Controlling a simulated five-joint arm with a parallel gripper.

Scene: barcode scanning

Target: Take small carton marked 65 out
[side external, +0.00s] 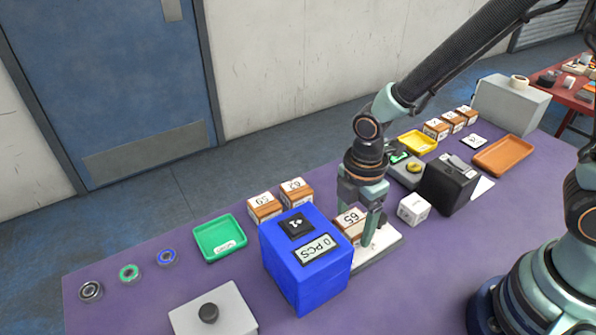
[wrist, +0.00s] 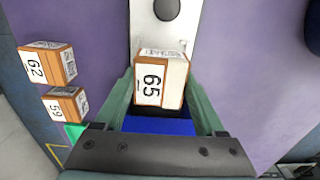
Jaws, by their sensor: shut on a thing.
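The small carton marked 65 (side external: 348,221) is white with orange-brown sides. It is at the pale plate (side external: 388,243) beside the blue box with the "0 PCS" display (side external: 305,262). My gripper (side external: 371,236) points down, shut on this carton. In the wrist view the carton (wrist: 152,82) sits between the two green fingers of my gripper (wrist: 160,92), its 65 facing the camera. I cannot tell whether it touches the plate. The blue box hides part of it in the side view.
Cartons marked 59 (side external: 263,207) and 62 (side external: 296,191) stand behind the blue box. A green tray (side external: 220,239) is to their left. A white cube (side external: 413,209) and a black device (side external: 449,184) stand close on the right. Purple table is clear at front right.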

